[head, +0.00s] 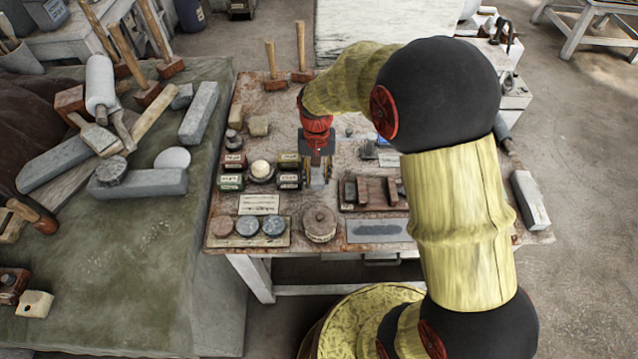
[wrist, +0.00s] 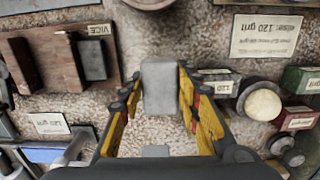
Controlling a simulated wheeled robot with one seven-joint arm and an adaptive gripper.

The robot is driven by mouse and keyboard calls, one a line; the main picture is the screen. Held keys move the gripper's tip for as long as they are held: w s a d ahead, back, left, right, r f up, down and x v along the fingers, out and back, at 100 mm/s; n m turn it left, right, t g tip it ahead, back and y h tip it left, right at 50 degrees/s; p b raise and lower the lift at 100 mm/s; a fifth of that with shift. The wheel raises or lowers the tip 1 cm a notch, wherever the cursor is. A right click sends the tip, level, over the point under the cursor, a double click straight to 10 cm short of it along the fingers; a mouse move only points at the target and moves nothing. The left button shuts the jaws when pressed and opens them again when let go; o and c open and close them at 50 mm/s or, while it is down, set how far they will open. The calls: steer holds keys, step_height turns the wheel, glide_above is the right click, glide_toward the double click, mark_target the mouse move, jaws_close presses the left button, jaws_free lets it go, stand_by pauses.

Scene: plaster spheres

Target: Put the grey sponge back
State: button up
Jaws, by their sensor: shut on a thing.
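The grey sponge (wrist: 160,84) is a plain grey block between my two yellow fingers in the wrist view. My gripper (wrist: 160,104) is shut on it. In the head view my gripper (head: 317,180) points down over the middle of the worktable (head: 222,196), and the sponge is small and mostly hidden there. I cannot tell how high the sponge is above the tabletop.
The wooden VICE board (head: 346,208) with dark blocks lies right of my gripper. Small labelled boxes (head: 230,182) and a pale sphere (head: 261,168) stand left. A round lidded pot (head: 319,224), a disc tray (head: 284,240) and a grey slab (head: 378,231) line the near edge.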

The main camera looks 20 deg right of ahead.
mark_target(319, 182)
steer(key=shift+w+d+f, duration=0.15)
steer(key=shift+d+f, duration=0.15)
steer(key=shift+f, duration=0.15)
steer(key=shift+w+d+f+b, duration=0.15)
steer(key=shift+f+b, duration=0.4)
steer(key=shift+f, duration=1.1)
steer(key=shift+f, duration=0.1)
steer(key=o, duration=0.9)
steer(key=r+p, duration=0.1)
steer(key=r, duration=0.3)
steer(key=r+p, duration=0.1)
steer(key=r, duration=0.7)
steer(key=shift+w+d+p, duration=0.1)
steer(key=shift+w+p, duration=0.15)
steer(key=shift+p, duration=0.15)
steer(key=s+r+n+t, duration=0.1)
steer(key=s+r+t, duration=0.1)
steer(key=s+r, duration=0.4)
steer(key=s+r+n+t, duration=0.1)
steer(key=s+r+t, duration=0.1)
steer(key=s+r, duration=0.4)
steer(key=s+r+n+t, duration=0.1)
steer(key=s+r+t, duration=0.1)
steer(key=s+r, duration=0.5)
steer(key=shift+s+n, duration=0.3)
steer(key=shift+s, duration=1.3)
